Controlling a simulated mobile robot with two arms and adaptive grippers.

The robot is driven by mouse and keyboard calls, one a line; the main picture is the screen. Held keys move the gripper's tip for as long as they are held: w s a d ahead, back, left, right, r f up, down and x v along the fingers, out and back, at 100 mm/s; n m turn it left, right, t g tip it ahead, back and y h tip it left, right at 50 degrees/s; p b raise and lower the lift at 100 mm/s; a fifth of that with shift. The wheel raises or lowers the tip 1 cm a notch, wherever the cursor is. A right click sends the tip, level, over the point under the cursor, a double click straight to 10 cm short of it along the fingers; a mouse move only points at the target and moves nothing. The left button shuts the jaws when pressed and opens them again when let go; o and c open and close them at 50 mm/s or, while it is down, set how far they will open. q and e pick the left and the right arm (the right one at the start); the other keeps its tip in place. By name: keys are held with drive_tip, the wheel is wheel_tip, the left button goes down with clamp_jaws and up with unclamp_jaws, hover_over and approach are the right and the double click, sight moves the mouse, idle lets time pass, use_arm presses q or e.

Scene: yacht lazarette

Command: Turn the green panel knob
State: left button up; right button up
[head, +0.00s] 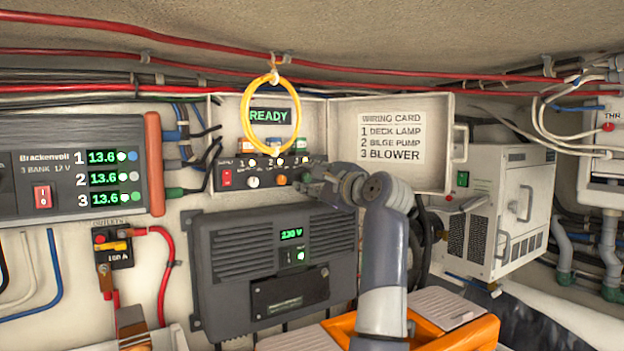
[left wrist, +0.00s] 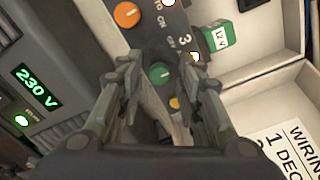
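The green knob (left wrist: 160,73) sits on a dark control panel (left wrist: 145,45) and shows between the two fingers of my left gripper (left wrist: 163,64) in the left wrist view. The fingers are apart, one on each side of the knob; I cannot tell whether they touch it. In the head view my left gripper (head: 304,184) is at the right end of the panel (head: 240,181), inside the open box, and hides the green knob. An orange knob (head: 281,180) and a white knob (head: 253,182) show to its left. My right gripper is in neither view.
A red switch (head: 226,178) is at the panel's left end. A yellow cable loop (head: 246,112) hangs in front of the box. The open lid (head: 345,135) carries a wiring card (head: 392,138). A grey 230 V unit (head: 225,262) is below. A white cabinet (head: 510,205) stands right.

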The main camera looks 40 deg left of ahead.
use_arm(q)
drive_tip(key=shift+a, duration=0.1)
clamp_jaws()
drive_tip(key=shift+f, duration=0.1)
